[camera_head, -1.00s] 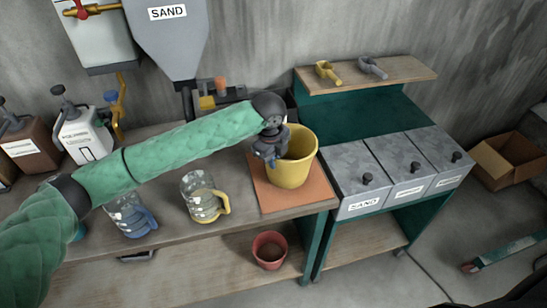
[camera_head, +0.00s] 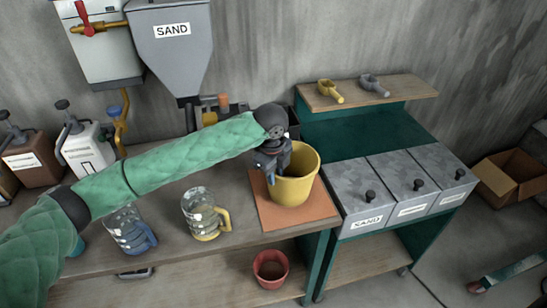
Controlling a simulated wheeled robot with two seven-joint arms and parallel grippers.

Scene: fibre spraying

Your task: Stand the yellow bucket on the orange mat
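The yellow bucket (camera_head: 297,184) stands upright over the orange mat (camera_head: 317,212) on the wooden bench, and its base appears to touch the mat. My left gripper (camera_head: 271,172) points down at the bucket's left rim. One dark finger lies close along the outside of the wall. The other finger is hidden, so I cannot tell whether they pinch the rim. The gripper covers part of the rim and of the mat's far left corner. My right gripper is out of view.
A yellow-handled jug (camera_head: 204,214) and a blue-handled jug (camera_head: 130,230) stand left of the mat. A red pot (camera_head: 270,268) is on the lower shelf. Lidded grey bins (camera_head: 362,190) stand to the right, and a sand hopper (camera_head: 172,50) hangs behind.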

